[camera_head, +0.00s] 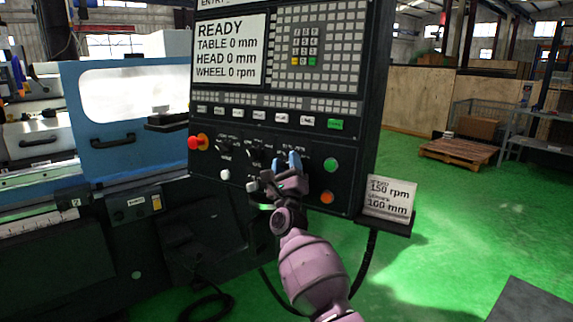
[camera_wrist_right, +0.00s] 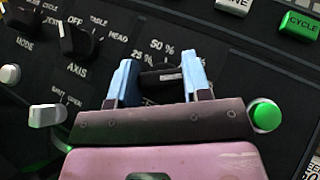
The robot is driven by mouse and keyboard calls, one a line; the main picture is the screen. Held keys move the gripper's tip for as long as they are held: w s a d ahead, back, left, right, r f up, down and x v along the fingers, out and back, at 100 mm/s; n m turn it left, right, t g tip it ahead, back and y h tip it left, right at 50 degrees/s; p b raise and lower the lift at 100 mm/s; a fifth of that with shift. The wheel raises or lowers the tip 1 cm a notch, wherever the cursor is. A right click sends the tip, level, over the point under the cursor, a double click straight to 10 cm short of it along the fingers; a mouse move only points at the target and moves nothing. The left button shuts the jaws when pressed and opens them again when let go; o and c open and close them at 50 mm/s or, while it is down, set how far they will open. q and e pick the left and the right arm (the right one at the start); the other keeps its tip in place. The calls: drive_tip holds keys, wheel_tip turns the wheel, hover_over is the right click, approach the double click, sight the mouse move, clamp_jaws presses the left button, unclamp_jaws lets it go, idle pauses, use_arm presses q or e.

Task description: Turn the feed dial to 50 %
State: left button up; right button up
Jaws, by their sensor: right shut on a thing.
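The feed dial (camera_wrist_right: 155,78) is a black knob on the dark control panel (camera_head: 350,75), with "25 %" and "50 %" printed around it. My right gripper (camera_wrist_right: 162,80) has its two blue fingers closed on the knob, one on each side. A pale mark shows on the knob's right part; which setting it points to I cannot tell. In the head view the right gripper (camera_head: 287,163) reaches up to the panel's lower right and its fingers largely hide the dial. My left gripper is not in view.
Close by are the green button (camera_head: 331,165), orange button (camera_head: 327,197), red emergency stop (camera_head: 195,142) and axis selector (camera_wrist_right: 80,40). The screen (camera_head: 228,50) reads READY, with zeros. A card (camera_head: 389,197) reading 150 rpm and 100 mm stands right of the panel.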

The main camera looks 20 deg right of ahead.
drive_tip(key=shift+r+n+y+p, duration=0.3)
drive_tip(key=shift+n+y+p, duration=0.3)
drive_tip(key=shift+n+y, duration=0.25)
drive_tip(key=shift+s+r+n+y+p, duration=0.1)
drive_tip(key=shift+r+n+y+p, duration=0.05)
drive_tip(key=shift+n+y+p, duration=0.75)
drive_tip(key=n+g+y+p, duration=0.2)
drive_tip(key=n+p, duration=0.2)
drive_tip(key=n+g+y+p, duration=0.3)
drive_tip(key=p, duration=0.2)
drive_tip(key=shift+n+y, duration=0.25)
drive_tip(key=shift+n, duration=0.1)
drive_tip(key=shift+f+n+g+p, duration=0.2)
drive_tip(key=shift+n+g+p, duration=0.1)
drive_tip(key=shift+g+p, duration=0.25)
drive_tip(key=shift+n+g+y+p, duration=0.3)
drive_tip(key=shift+g+p, duration=0.05)
drive_tip(key=shift+f+n+g, duration=0.1)
drive_tip(key=shift+n+g, duration=1)
drive_tip(key=shift+g, duration=0.2)
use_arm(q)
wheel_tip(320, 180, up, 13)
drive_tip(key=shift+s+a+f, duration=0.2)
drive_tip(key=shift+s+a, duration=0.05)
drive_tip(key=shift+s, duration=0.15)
use_arm(e)
drive_tip(key=shift+n+g, duration=0.5)
drive_tip(key=shift+g, duration=0.2)
